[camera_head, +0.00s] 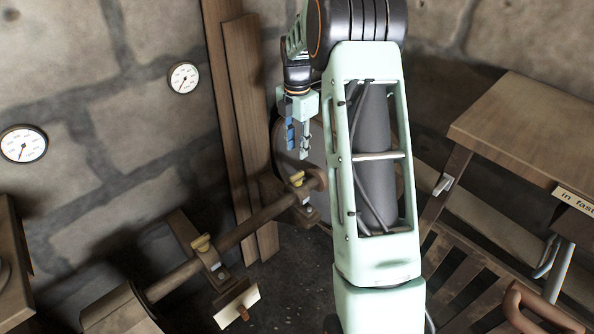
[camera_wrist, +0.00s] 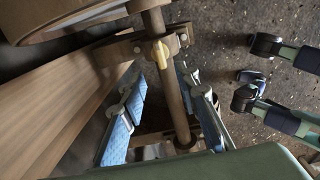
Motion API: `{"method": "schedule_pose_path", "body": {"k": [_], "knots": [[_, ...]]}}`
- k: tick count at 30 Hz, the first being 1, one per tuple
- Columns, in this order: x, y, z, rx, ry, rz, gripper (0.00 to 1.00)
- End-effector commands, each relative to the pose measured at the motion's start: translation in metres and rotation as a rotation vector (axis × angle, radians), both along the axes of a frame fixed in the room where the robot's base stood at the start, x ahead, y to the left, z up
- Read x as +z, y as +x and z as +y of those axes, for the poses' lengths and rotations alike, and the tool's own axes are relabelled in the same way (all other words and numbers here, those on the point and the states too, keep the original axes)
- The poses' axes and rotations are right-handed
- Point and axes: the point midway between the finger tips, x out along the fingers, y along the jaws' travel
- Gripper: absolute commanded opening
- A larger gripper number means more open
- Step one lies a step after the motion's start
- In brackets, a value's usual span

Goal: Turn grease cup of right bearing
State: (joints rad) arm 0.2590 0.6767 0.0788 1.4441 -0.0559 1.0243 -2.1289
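The right bearing (camera_head: 306,212) holds the far end of a brown shaft and carries a small brass grease cup (camera_head: 296,179). In the wrist view a brass grease cup (camera_wrist: 160,51) sits on a bearing (camera_wrist: 125,47) around the shaft, beyond my fingertips. My gripper (camera_head: 297,140) points down above the right bearing in the head view. Its blue-padded fingers (camera_wrist: 166,88) are apart with nothing gripped between them, and the shaft shows in the gap. The left bearing (camera_head: 213,262) has a similar brass cup (camera_head: 201,243).
The shaft (camera_head: 252,224) runs diagonally between the bearings. A large wheel (camera_wrist: 70,16) is close to the bearing in the wrist view. Wooden planks (camera_head: 243,110) lean on the stone wall behind. A handle with a pale block (camera_head: 237,305) stands near the left bearing. A wooden desk (camera_head: 530,130) stands right.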

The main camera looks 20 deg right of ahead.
Motion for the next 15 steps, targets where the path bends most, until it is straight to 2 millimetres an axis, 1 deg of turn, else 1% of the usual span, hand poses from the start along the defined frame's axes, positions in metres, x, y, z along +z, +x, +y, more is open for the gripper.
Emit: {"method": "schedule_pose_path", "body": {"k": [5,9,15], "knots": [[-0.03,-0.001,0.001,0.001,0.001,0.005,0.29],[-0.057,-0.001,0.001,0.002,0.0,0.003,0.29],[-0.088,0.0,0.001,0.0,0.0,0.001,0.29]]}}
